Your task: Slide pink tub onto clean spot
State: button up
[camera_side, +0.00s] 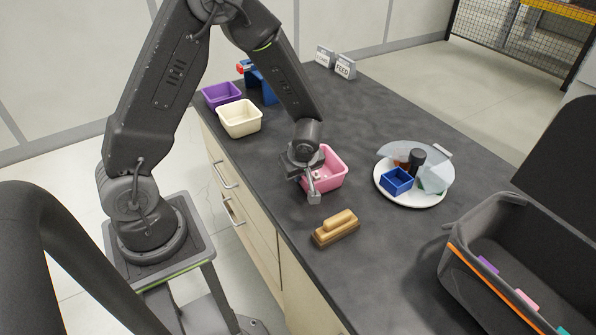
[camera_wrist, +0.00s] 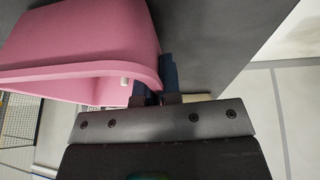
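The pink tub (camera_side: 330,172) stands upright on the dark worktop near its front edge. In the wrist view the pink tub (camera_wrist: 85,35) fills the upper left. My gripper (camera_side: 313,190) is at the tub's near left wall. In the wrist view my gripper (camera_wrist: 156,88) has one finger inside the tub and one outside, close together with the wall pinched between them. A small pale thing shows inside the tub. No marked clean spot can be made out; the worktop (camera_side: 370,245) has faint mottled patches.
A wooden brush-like block (camera_side: 336,228) lies in front of the tub. A round white tray (camera_side: 415,201) with a blue box and other items is to the right. Cream (camera_side: 240,118) and purple (camera_side: 221,96) tubs stand at back left. A dark bin (camera_side: 520,265) is at right.

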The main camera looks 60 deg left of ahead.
jog(key=o, duration=0.5)
jog(key=v, duration=1.4)
jog(key=s+d+r+m+t+h, duration=0.2)
jog(key=s+r+m, duration=0.4)
jog(key=s+m, duration=0.1)
jog(key=s+d+r+m+t+h, duration=0.2)
jog(key=s+r+m, duration=0.5)
jog(key=m, duration=0.3)
jog(key=shift+d, duration=0.3)
